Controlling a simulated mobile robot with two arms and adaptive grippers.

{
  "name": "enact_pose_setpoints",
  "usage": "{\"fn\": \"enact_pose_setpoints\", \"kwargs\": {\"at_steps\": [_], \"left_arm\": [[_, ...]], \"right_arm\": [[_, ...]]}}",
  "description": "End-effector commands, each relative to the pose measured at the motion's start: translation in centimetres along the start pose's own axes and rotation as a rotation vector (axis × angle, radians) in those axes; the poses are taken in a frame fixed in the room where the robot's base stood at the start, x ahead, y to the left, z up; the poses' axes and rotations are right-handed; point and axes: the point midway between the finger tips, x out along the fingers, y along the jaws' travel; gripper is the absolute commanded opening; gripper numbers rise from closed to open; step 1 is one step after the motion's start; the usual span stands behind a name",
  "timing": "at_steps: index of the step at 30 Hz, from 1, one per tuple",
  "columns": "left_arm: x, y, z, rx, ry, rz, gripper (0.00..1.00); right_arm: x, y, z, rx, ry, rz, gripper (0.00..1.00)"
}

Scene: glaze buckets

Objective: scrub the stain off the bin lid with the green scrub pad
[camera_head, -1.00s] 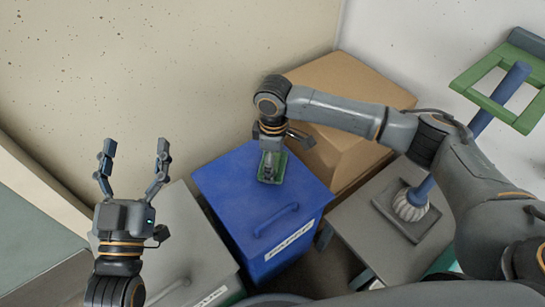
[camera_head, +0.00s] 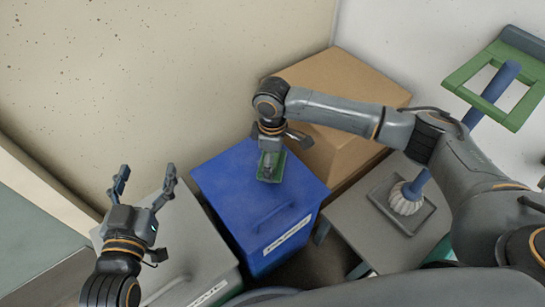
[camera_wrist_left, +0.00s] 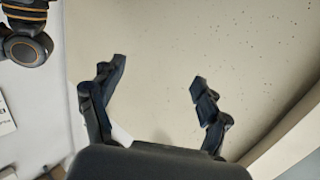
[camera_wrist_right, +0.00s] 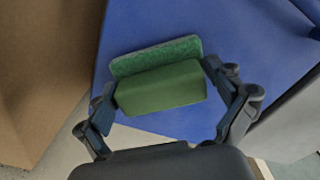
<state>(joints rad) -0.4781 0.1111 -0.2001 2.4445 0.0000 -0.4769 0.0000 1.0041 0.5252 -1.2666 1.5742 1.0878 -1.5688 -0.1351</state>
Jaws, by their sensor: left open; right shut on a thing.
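The blue bin (camera_head: 215,185) stands in the middle of the head view, its lid shut, with a handle at the front and a label below it. My right gripper (camera_head: 268,160) is shut on the green scrub pad (camera_head: 276,179) over the back right part of the lid. In the right wrist view the fingers grip the pad's block (camera_wrist_right: 160,88), with a rougher green layer beyond it. I cannot tell whether the pad touches the lid. No stain shows; it may be hidden under the pad. My left gripper (camera_head: 146,172) is open and empty, left of the blue bin.
A grey bin (camera_head: 195,245) stands left of the blue one. A cardboard box (camera_head: 335,85) stands behind, against the wall. At the right, a grey stand (camera_head: 345,215) carries a tray (camera_head: 408,227) with a white-headed, blue-handled brush (camera_head: 406,204). A green frame (camera_head: 455,82) is beyond.

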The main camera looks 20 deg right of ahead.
Motion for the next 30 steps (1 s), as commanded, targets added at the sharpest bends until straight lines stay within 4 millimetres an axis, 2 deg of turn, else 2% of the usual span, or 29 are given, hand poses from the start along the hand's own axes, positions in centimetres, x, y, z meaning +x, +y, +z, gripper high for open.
{"fn": "enact_pose_setpoints", "kwargs": {"at_steps": [9, 14, 22, 30], "left_arm": [[-0.5, -0.4, 2.4, 0.002, -0.137, -0.008, 0.76], [-0.6, -0.4, 2.8, 0.002, -0.157, -0.010, 0.76], [-1.1, -0.6, 4.1, 0.002, -0.232, -0.014, 0.76], [-1.2, -0.6, 4.3, 0.002, -0.238, -0.014, 0.76]], "right_arm": [[0.1, 0.0, 0.0, 0.000, 0.001, 0.000, 0.69], [0.1, 0.1, -0.1, 0.000, 0.001, 0.000, 0.69], [0.2, 1.5, -1.8, 0.001, -0.001, 0.000, 0.69], [0.2, 2.6, -3.0, 0.000, -0.001, 0.000, 0.69]]}}
